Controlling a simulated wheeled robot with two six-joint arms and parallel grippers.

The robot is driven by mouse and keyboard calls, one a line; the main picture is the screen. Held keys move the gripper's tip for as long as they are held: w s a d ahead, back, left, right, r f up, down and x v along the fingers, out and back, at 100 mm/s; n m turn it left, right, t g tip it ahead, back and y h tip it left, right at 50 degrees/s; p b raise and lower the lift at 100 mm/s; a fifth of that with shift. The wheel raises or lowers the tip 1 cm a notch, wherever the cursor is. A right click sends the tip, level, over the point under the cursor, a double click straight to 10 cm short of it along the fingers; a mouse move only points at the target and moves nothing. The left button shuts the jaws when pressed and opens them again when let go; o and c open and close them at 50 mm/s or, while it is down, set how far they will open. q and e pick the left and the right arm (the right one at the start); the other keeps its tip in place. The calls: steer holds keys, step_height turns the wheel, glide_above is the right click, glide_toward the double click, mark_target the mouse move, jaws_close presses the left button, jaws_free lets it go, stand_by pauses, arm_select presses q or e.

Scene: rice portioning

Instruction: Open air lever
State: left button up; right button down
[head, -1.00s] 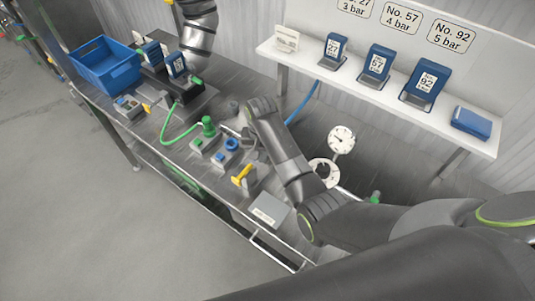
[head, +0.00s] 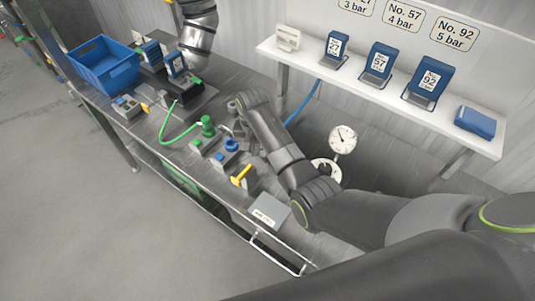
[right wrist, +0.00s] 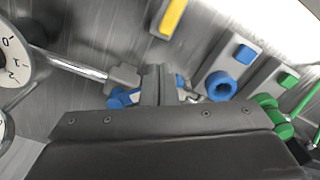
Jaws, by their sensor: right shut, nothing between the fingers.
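My right gripper (head: 237,128) is over the bench beside the pipe and gauges, partly hidden by my own wrist in the head view. In the right wrist view its fingers (right wrist: 160,84) are closed together and empty. A valve with a blue lever (right wrist: 121,98) sits on a metal pipe right behind the fingers; the fingers hide its middle, and I cannot tell whether they touch it. A yellow lever (head: 241,174) stands on a grey block nearer the front edge of the bench; it also shows in the right wrist view (right wrist: 173,17). My left gripper is not in view.
Blocks with a green knob (head: 207,127) and a blue ring (head: 232,145) stand left of the gripper. A pressure gauge (head: 343,139) is to the right. A blue bin (head: 103,63) is far left. A white shelf (head: 390,100) with blue devices is behind.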

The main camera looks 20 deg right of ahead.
steer(key=shift+w+b, duration=0.8)
steer(key=shift+w, duration=0.3)
steer(key=shift+w+d+b, duration=0.15)
steer(key=shift+w+b, duration=0.7)
steer(key=shift+w, duration=0.25)
